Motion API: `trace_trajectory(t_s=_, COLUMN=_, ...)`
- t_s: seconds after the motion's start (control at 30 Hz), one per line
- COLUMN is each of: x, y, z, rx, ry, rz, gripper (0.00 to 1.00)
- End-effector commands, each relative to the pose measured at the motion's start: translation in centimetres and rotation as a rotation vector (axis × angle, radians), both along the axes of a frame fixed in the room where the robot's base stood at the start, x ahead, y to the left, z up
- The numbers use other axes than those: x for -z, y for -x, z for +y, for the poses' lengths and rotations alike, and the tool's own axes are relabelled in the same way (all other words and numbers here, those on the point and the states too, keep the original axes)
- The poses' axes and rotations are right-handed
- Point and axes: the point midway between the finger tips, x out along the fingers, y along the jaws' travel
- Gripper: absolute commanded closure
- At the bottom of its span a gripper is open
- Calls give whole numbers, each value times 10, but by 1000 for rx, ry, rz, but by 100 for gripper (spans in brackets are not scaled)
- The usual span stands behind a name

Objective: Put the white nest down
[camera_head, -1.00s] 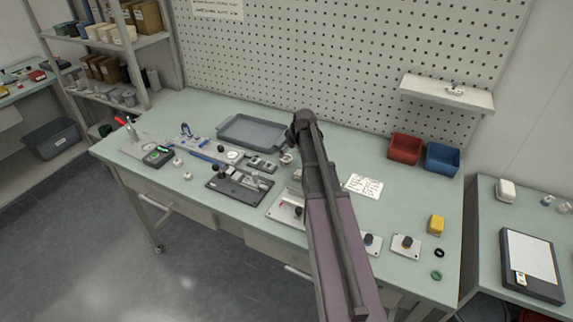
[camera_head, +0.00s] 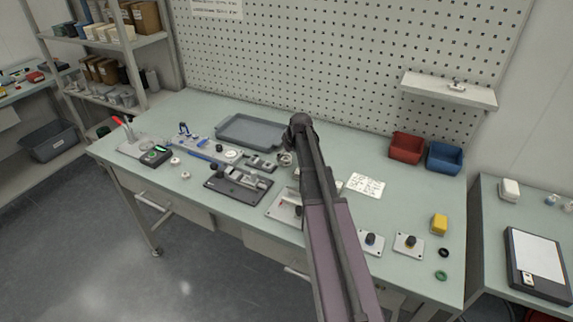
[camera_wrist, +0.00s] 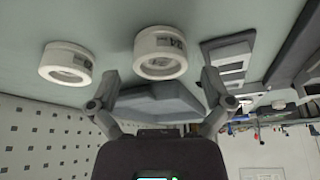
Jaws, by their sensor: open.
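The white nest (camera_wrist: 160,52), a round white ring-shaped cup with a dark marking on its side, stands on the green tabletop in the wrist view. My gripper (camera_wrist: 160,82) is open, its two fingers spread to either side and below the nest in the picture. I see no finger touching it. A second white ring (camera_wrist: 66,62) stands to its left in the wrist view. In the head view my arm hides most of the gripper, and a small round pale part (camera_head: 285,159) shows just left of the arm.
A grey tray (camera_head: 252,131) lies at the back of the bench; a dark fixture (camera_head: 238,184) is left of my arm. Red (camera_head: 406,147) and blue (camera_head: 444,157) bins stand at the back right. A white card (camera_head: 366,186) lies right of my arm, with clear tabletop around it.

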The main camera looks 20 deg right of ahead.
Motion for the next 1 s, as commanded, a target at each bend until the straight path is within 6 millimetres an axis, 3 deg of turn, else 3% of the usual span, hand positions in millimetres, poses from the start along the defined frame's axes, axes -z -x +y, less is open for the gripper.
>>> trace_trajectory(t_s=0.23, x=16, y=-6, z=2, rx=-1, ry=0, rz=0, gripper=0)
trace_trajectory(t_s=0.9, x=16, y=-7, z=3, rx=-2, ry=0, rz=0, gripper=0)
trace_trajectory(t_s=1.0, x=16, y=-7, z=3, rx=-2, ry=0, rz=0, gripper=30)
